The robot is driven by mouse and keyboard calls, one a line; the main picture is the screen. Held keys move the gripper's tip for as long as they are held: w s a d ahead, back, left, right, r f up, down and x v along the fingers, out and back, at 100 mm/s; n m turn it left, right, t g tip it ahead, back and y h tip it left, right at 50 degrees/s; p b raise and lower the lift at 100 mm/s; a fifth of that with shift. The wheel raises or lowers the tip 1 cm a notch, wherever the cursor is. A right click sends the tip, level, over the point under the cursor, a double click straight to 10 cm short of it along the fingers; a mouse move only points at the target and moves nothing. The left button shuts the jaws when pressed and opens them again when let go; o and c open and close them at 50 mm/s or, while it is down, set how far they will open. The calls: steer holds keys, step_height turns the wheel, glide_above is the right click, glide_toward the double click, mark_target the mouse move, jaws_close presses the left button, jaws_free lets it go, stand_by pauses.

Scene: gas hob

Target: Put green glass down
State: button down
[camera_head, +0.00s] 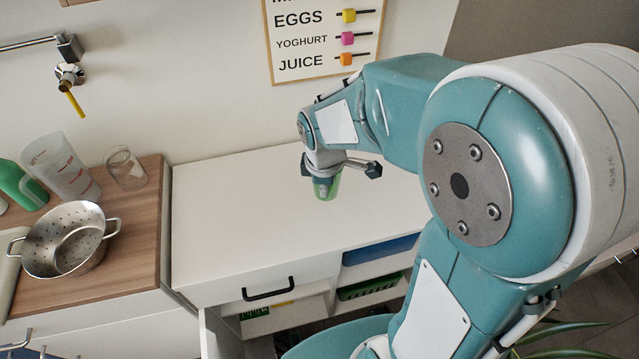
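The green glass (326,189) is see-through and hangs under my gripper (335,172) over the right part of the white counter. My gripper's fingers are around the glass, which looks held between them. The upper part of the glass is hidden by my gripper. I cannot tell whether the bottom of the glass touches the white counter (225,215) or is a little above it.
A wooden counter (135,225) at left holds a steel colander (68,240), a measuring jug (60,167), a clear glass (126,169) and a green bottle (20,184). The white counter's left part is clear. A drawer with a black handle (269,291) is in its front.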

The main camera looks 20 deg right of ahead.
steer(key=w+f, duration=0.2)
steer(key=w+d+f, duration=0.1)
steer(key=w+f, duration=0.1)
steer(key=w, duration=0.1)
steer(key=w+f, duration=0.2)
steer(key=f, duration=0.1)
steer(key=shift+w+d, duration=0.15)
steer(key=shift+w, duration=0.25)
steer(key=shift+w+f, duration=0.2)
steer(key=shift+f, duration=1.55)
steer(key=shift+f, duration=0.1)
steer(key=c, duration=0.8)
jaws_free()
